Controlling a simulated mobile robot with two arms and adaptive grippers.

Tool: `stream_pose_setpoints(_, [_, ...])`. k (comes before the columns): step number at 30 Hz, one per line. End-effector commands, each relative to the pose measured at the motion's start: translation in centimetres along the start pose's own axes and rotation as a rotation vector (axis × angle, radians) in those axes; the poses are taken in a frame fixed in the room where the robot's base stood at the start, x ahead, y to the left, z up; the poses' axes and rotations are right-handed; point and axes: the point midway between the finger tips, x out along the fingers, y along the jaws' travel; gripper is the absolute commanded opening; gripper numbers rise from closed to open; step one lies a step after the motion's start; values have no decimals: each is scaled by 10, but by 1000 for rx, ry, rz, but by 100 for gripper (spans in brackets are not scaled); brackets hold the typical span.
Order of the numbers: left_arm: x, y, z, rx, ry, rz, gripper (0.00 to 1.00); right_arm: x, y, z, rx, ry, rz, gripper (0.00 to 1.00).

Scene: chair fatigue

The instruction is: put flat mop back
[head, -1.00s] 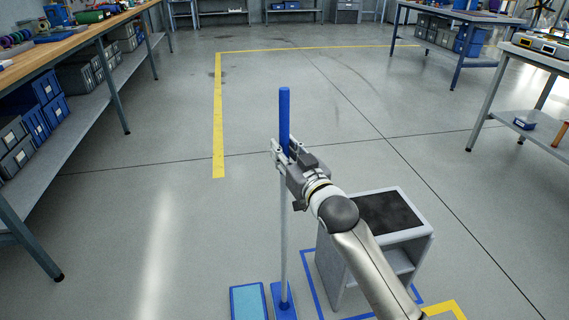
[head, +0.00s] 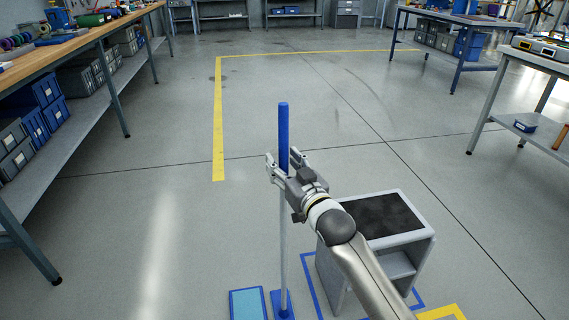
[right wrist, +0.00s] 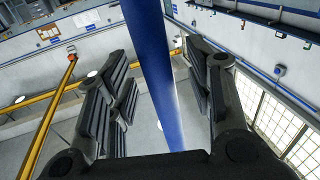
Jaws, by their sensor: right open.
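The flat mop (head: 284,140) stands upright on the floor, with a blue grip on top, a grey pole and a blue base at the bottom edge of the head view. My right gripper (head: 285,163) is open around the lower part of the blue grip, with a finger on either side. In the right wrist view the blue grip (right wrist: 153,70) runs between the open fingers, with gaps visible on both sides. A light blue pad with a dark blue border (head: 248,304) lies on the floor left of the mop base. My left gripper is not in view.
A grey cabinet with a black top (head: 383,216) stands right of the mop, inside blue floor tape. A long workbench (head: 92,45) lines the left, and other tables (head: 540,59) stand at the right. The floor ahead is clear.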

Motion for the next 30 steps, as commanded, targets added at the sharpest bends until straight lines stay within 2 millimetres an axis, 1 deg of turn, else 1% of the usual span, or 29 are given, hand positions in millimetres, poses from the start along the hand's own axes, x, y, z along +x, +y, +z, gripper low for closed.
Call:
stream_pose_setpoints(6, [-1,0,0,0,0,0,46,0,0,-4,-1,1,0,48])
stream_pose_setpoints(8, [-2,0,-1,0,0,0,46,-5,0,-3,0,-1,0,48])
stream_pose_setpoints(11, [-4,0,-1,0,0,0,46,-16,0,-3,0,-1,0,48])
stream_pose_setpoints(17, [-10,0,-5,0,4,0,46,-52,1,-3,0,-2,1,48])
stream_pose_setpoints(19, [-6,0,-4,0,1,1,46,-66,0,-3,0,-2,1,48])
stream_pose_setpoints(21, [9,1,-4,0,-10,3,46,-79,0,-3,0,-3,1,48])
stream_pose_setpoints(24, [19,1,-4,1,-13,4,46,-95,0,-3,0,-2,0,48])
stream_pose_setpoints(27, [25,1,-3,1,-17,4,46,-107,1,-3,0,-1,1,48])
stream_pose_setpoints(30, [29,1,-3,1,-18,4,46,-115,0,-3,0,0,1,48])
